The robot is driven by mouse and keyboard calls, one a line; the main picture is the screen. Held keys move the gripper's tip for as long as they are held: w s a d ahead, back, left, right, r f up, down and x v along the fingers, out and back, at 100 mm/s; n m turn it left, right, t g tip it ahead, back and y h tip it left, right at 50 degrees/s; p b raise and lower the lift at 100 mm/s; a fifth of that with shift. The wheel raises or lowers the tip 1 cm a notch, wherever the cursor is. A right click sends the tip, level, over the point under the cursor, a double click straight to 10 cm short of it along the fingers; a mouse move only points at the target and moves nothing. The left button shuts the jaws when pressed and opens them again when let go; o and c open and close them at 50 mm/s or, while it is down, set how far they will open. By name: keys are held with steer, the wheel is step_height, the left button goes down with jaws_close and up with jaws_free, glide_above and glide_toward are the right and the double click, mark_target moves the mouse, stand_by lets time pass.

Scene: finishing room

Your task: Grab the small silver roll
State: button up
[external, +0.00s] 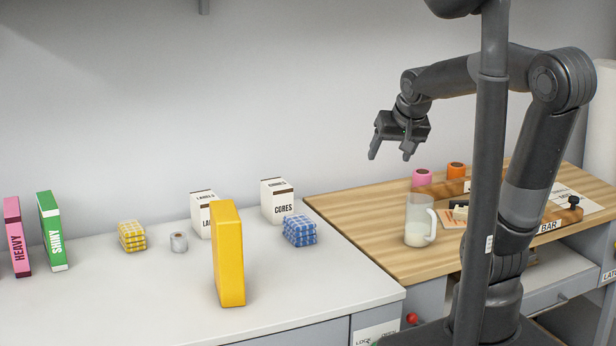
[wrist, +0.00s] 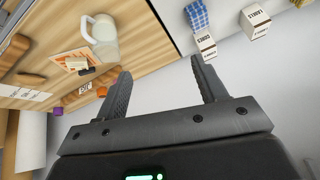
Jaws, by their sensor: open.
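The small silver roll (external: 179,242) stands on the white counter in the external view. It is between a yellow checked stack (external: 132,235) and a white box marked LABELS (external: 203,213). I cannot make it out in the wrist view. My gripper (external: 390,153) is up in the air above the left part of the wooden worktop, well to the right of the roll and higher. In the wrist view my gripper (wrist: 165,80) shows two fingers spread apart with nothing between them.
A tall yellow block (external: 228,255) stands right of the roll, nearer the front. The CORES box (external: 277,201) and blue checked stack (external: 299,230) are further right. A clear jug (external: 419,220) stands on the wooden worktop (external: 345,213). Pink HEAVY (external: 16,237) and green SHINY (external: 52,231) boxes stand left.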

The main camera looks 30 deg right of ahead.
steer(key=w+a+f+m+y, duration=0.1)
steer(key=w+a+f+m, duration=0.15)
steer(key=w+a, duration=0.2)
steer(key=w+a+f+m, duration=0.1)
steer(key=w+a+f, duration=0.2)
steer(key=w, duration=0.2)
steer(key=m+t+y, duration=0.3)
steer(key=m+y, duration=0.5)
steer(key=m, duration=1.2)
glide_toward(174, 240)
steer(key=shift+w+d+f+n, duration=0.3)
steer(key=shift+w+d, duration=0.3)
steer(key=shift+d, duration=0.2)
steer(key=shift+w+a+f+m+t, duration=0.2)
steer(key=shift+w+a+m+t, duration=0.1)
steer(key=shift+m, duration=0.45)
steer(key=x, duration=1.1)
steer(key=shift+f, duration=0.1)
steer(key=shift+s, duration=0.1)
steer(key=c, duration=1.1)
